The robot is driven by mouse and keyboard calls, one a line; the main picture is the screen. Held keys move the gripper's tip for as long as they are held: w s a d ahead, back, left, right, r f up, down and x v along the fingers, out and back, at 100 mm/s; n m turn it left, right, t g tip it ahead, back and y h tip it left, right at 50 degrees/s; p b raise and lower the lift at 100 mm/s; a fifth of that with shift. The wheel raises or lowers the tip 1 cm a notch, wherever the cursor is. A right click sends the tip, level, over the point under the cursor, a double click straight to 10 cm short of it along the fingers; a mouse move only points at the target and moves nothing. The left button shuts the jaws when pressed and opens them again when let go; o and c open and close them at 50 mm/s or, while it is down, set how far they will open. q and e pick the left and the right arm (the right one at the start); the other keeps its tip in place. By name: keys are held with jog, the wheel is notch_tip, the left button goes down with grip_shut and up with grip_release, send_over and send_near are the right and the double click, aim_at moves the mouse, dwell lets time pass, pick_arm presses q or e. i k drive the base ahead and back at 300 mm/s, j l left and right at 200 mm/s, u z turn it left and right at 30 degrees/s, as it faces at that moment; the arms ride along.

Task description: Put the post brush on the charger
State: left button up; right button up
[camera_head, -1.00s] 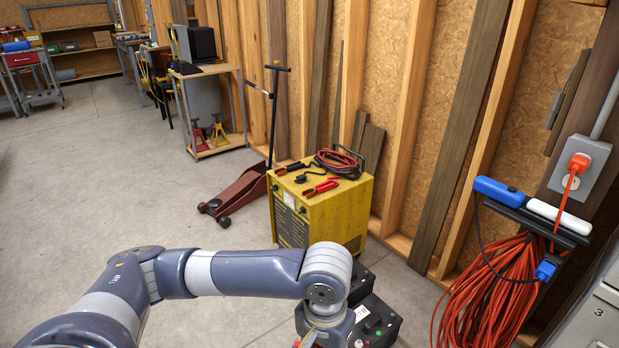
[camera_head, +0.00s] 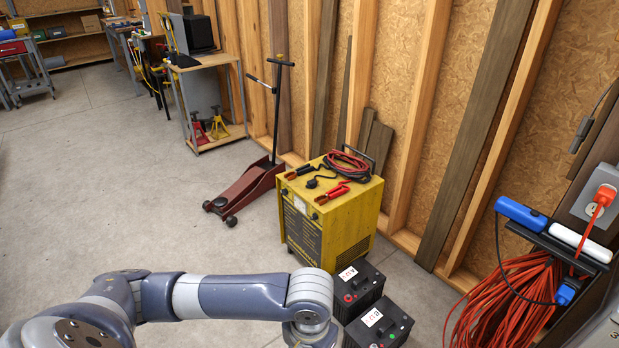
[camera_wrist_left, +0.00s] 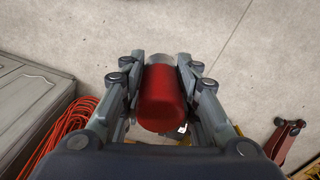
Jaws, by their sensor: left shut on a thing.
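The charger (camera_head: 335,220) is a yellow box with a dark front panel, standing on the floor near the wall in the head view. Red clamps (camera_head: 333,193) and a coiled red cable (camera_head: 347,164) lie on its top. In the left wrist view my left gripper (camera_wrist_left: 161,75) is shut on a red cylinder with a grey end, which I take as the post brush (camera_wrist_left: 163,98). In the head view my left arm reaches across the bottom, in front of the charger. Its gripper and the brush are below that picture's edge. My right gripper is in neither current view.
Two black batteries (camera_head: 355,285) (camera_head: 382,328) stand on the floor before the charger, beside my left wrist. A red floor jack (camera_head: 245,190) stands left of the charger. An orange cord coil (camera_head: 515,300) hangs at right. Concrete floor (camera_head: 130,190) is clear at left.

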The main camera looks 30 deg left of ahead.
aim_at(323, 181)
jog(key=i+j+z, duration=0.1)
jog(key=j+z, duration=0.2)
jog(key=j, duration=0.95)
jog(key=j+z, duration=0.35)
jog(key=j, duration=0.85)
jog(key=i+j+z, duration=0.1)
jog(key=j+z, duration=0.3)
jog(key=j, duration=0.85)
jog(key=j+z, duration=0.45)
jog(key=j, duration=0.8)
jog(key=i+j, duration=0.15)
jog(key=j, duration=0.15)
jog(key=i+j+z, duration=0.1)
jog(key=j, duration=0.25)
jog(key=i+j+z, duration=0.1)
jog(key=j, duration=0.2)
jog(key=i+j, duration=0.15)
jog(key=j, duration=0.2)
